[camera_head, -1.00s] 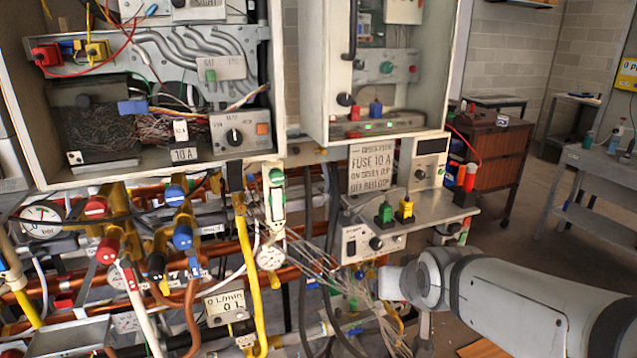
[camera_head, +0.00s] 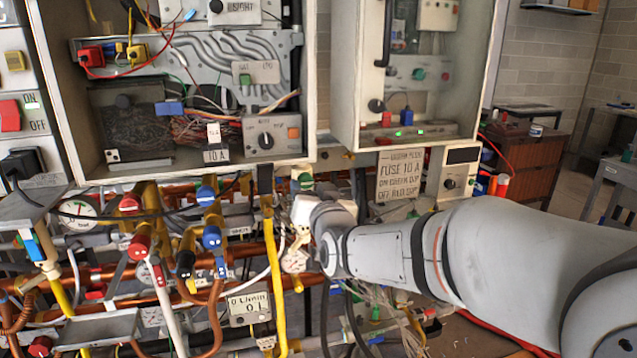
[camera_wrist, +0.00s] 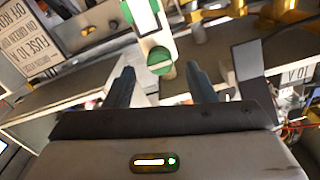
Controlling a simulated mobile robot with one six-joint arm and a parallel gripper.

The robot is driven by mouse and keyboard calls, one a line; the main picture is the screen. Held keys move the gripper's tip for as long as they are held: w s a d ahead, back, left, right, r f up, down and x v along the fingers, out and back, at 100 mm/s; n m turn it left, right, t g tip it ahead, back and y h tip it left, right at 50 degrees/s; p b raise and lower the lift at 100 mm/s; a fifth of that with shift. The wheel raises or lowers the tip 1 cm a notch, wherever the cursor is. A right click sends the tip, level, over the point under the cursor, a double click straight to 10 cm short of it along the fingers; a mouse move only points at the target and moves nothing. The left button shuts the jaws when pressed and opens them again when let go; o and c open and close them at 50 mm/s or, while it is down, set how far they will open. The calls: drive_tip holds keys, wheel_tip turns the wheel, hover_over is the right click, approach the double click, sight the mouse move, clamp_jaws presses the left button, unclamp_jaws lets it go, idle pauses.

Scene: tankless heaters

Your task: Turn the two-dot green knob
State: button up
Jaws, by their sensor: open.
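In the wrist view a green round knob (camera_wrist: 160,61) with a pale bar across it sits on a white body, just ahead of and between my fingertips. Another green part (camera_wrist: 138,12) shows higher up on that white body. I cannot make out dots on either. My gripper (camera_wrist: 160,70) is open, with one dark finger to each side of the knob and nothing between them held. In the head view only a green top (camera_head: 302,174) of this fitting shows above my wrist; my arm hides the knob and the fingertips.
Red-knobbed (camera_head: 139,245) and blue-knobbed (camera_head: 211,237) valves stand to the left among copper pipes. A yellow hose (camera_head: 277,280) hangs close to my wrist. Open cabinets (camera_head: 310,80) are above, and a fuse label (camera_head: 402,176) is just right of the wrist. Loose wires hang below.

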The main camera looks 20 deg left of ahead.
sight(306, 181)
drive_tip(key=shift+x, duration=1.3)
drive_tip(key=shift+c, duration=0.2)
drive_tip(key=shift+d, duration=0.1)
drive_tip(key=c, duration=0.9)
